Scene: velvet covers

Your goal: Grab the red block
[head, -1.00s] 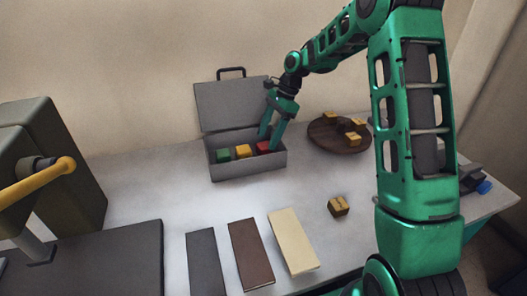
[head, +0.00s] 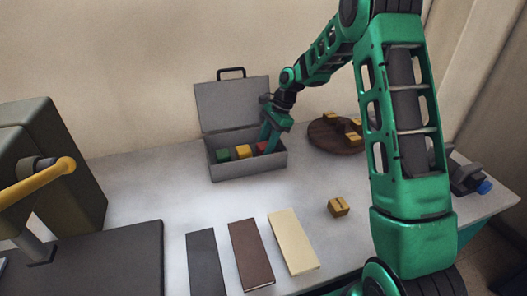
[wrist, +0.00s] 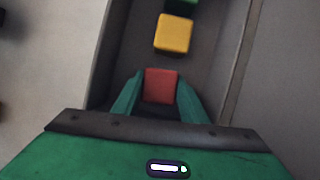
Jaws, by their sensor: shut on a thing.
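The red block (wrist: 160,85) is between the two fingers of my gripper (wrist: 160,98) in the wrist view, with a finger against each side. In the head view my gripper (head: 268,143) reaches down into the right end of an open grey metal box (head: 250,170), and the red block (head: 261,147) shows only partly behind the fingers. The gripper is shut on the red block, which is still inside the box. A yellow block (head: 243,151) and a green block (head: 222,155) stand in a row to its left.
The box's lid (head: 233,104) stands open at the back. A round brown board (head: 330,140) with several yellow blocks is to the right. A lone yellow block (head: 338,206) and three flat panels (head: 250,252) lie in front.

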